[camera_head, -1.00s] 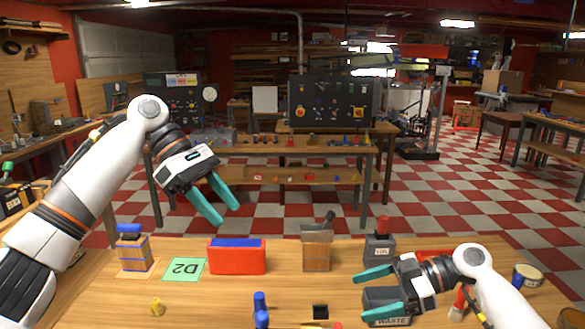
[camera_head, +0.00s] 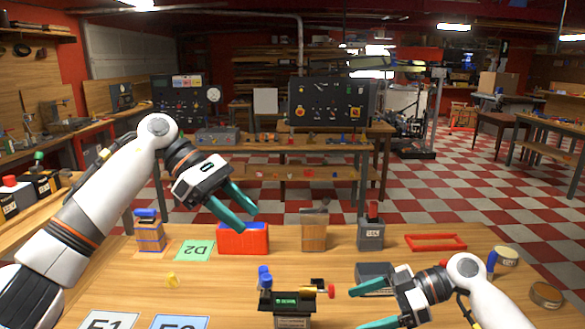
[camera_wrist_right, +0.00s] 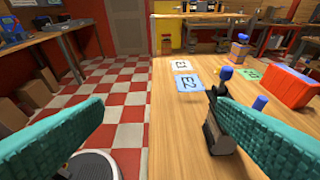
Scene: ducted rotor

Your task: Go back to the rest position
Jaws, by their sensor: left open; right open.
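My left gripper (camera_head: 247,218) is open and empty, held in the air in front of the red box with a blue top (camera_head: 243,240). Its teal fingers point down to the right and overlap the box's top in the picture. My right gripper (camera_head: 356,308) is open and empty low at the front right of the bench, fingers pointing left.
The wooden bench (camera_head: 220,290) holds a green D2 card (camera_head: 194,251), a blue E2 card (camera_wrist_right: 189,83), a wooden block (camera_head: 314,232), a grey box (camera_head: 370,235), a red frame (camera_head: 435,242) and a dark box (camera_head: 374,274). Checkered floor (camera_head: 450,190) lies beyond.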

